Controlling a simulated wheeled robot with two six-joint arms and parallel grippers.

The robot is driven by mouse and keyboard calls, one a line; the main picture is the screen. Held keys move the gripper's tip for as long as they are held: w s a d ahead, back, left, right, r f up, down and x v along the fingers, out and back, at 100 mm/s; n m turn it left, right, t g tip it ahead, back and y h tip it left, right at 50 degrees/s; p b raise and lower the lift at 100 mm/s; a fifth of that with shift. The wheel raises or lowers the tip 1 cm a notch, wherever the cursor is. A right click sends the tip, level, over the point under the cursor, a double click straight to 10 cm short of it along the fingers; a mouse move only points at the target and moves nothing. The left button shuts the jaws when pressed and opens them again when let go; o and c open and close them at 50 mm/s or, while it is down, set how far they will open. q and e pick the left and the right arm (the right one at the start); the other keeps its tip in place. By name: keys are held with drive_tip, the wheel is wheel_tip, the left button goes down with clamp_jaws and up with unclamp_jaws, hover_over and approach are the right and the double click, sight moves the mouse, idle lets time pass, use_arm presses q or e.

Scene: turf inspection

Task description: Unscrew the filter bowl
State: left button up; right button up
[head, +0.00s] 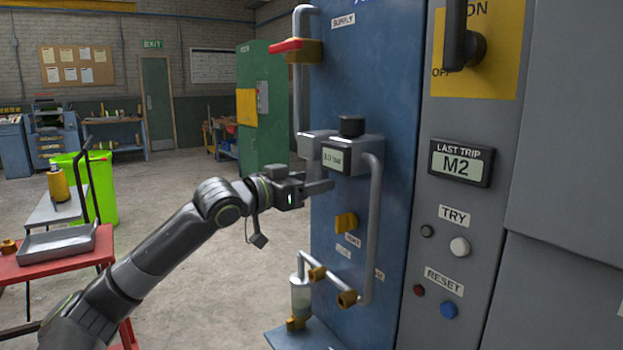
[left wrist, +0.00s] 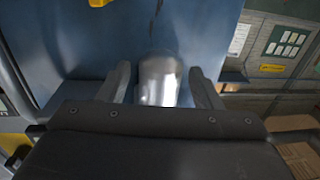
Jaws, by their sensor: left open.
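The filter bowl (head: 300,297) is a clear cylinder with pale contents, low on the blue panel in the head view. It hangs upright below a pipe elbow, with a brass fitting (head: 296,323) at its bottom. My left gripper (head: 326,187) is well above the bowl, in front of the panel just below the grey regulator block (head: 350,152). In the left wrist view its two fingers (left wrist: 160,78) stand apart, with a shiny metal rounded part (left wrist: 160,82) showing between them. I cannot tell whether they touch it. My right gripper is out of view.
A grey pipe (head: 374,220) runs down right of the gripper. A red cart (head: 60,270) with a metal tray stands left. Open floor lies behind my arm.

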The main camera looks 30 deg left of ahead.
use_arm(q)
drive_tip(key=shift+d+y, duration=0.2)
drive_tip(key=shift+y, duration=0.1)
drive_tip(key=shift+d+n+t+y, duration=0.2)
drive_tip(key=shift+n+t+y, duration=0.1)
drive_tip(key=shift+n+y, duration=1.15)
drive_tip(key=shift+w+d+n+y+p, duration=0.1)
drive_tip(key=shift+n+y+p, duration=0.15)
drive_tip(key=shift+y, duration=0.4)
drive_tip(key=shift+w+d+n+y+p, duration=0.1)
drive_tip(key=shift+n+y, duration=0.1)
drive_tip(key=shift+y, duration=0.4)
drive_tip(key=shift+w+d+r+n+y+p, duration=0.1)
drive_tip(key=shift+w+d+n+y+p, duration=0.1)
drive_tip(key=shift+n+y+p, duration=0.5)
drive_tip(key=y, duration=0.1)
drive_tip(key=n+g+y, duration=0.1)
drive_tip(key=n+y, duration=0.1)
drive_tip(key=y, duration=0.1)
drive_tip(key=shift+w+d, duration=0.25)
drive_tip(key=shift+w, duration=0.05)
drive_tip(key=shift+s+r+n+g+y+p, duration=0.1)
drive_tip(key=shift+n+g+y+p, duration=0.2)
drive_tip(key=shift+n+g+y, duration=0.65)
drive_tip(key=shift+t+y, duration=0.25)
drive_tip(key=shift+y, duration=0.1)
